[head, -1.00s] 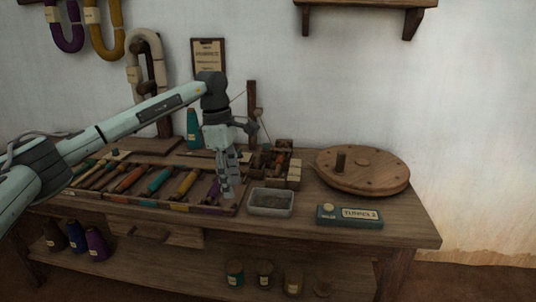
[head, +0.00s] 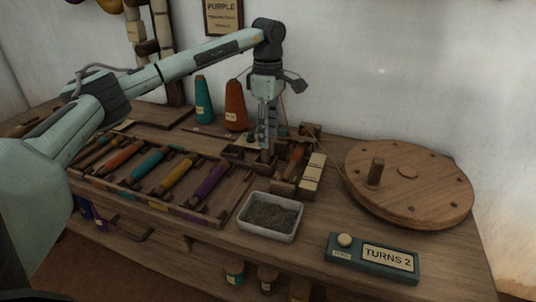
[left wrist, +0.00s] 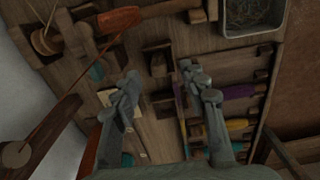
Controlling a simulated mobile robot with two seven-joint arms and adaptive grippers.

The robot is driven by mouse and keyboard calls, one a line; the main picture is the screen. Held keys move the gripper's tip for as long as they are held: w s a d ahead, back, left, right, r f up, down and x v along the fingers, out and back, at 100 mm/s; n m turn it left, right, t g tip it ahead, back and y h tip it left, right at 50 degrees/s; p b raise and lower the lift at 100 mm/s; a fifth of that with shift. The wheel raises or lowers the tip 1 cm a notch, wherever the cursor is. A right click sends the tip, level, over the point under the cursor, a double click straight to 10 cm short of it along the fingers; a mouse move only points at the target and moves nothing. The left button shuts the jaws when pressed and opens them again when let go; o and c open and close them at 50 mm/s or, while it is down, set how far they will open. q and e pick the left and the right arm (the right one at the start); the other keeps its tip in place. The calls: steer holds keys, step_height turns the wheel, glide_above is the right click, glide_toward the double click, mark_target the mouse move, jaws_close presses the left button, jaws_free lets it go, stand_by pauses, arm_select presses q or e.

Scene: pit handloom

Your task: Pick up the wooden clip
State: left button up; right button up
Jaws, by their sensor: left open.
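My left gripper (head: 267,148) points down over the back of the bench, behind the grey bin. In the left wrist view its two fingers (left wrist: 158,80) are apart, with nothing held between them. A small dark wooden piece (left wrist: 157,60) stands on the bench top between and just beyond the fingertips; it may be the wooden clip, but I cannot tell for sure. A similar wooden piece (left wrist: 161,103) lies nearer the gripper's palm. In the head view the gripper hides part of this spot. My right gripper is in neither view.
A rack (head: 128,190) of coloured bobbins fills the bench's left. A grey bin (head: 268,229), a teal TURNS 2 counter (head: 340,256) and a round wooden wheel (head: 420,200) are at front and right. Teal (head: 203,100) and orange (head: 236,107) cones stand behind.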

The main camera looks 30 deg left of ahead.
mark_target(266, 156)
arm_select(q)
steer(key=f, duration=0.4)
steer(key=shift+a, duration=0.4)
steer(key=shift+f, duration=0.55)
steer(key=shift+c, duration=0.6)
steer(key=c, duration=0.8)
steer(key=shift+r, duration=0.1)
steer(key=shift+c, duration=0.2)
